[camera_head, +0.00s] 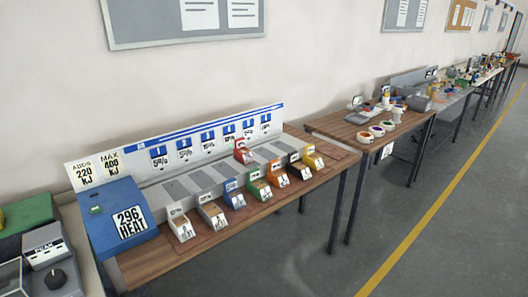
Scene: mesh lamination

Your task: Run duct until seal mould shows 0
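Neither gripper is in view. No label that I can read says duct or seal mould, so I cannot tell which things these are. A blue box (103,215) at the left end of a wooden table carries a sign reading 296 HEAT (130,222). Behind it a board shows ADDS 220 KJ (83,174) and MAX 400 KJ (111,166). Several small sloped boxes stand in a row, among them a white one (180,224), a blue one (233,194), an orange one (276,174) and a yellow one (312,157). A red one (243,151) stands farther back.
A grey device marked PEAK (47,247) with a dark knob and a green box (26,216) stand at the left edge. A second table (342,127) holds rolls and bottles, and more cluttered tables follow along the wall. The grey floor (400,215) at right is clear.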

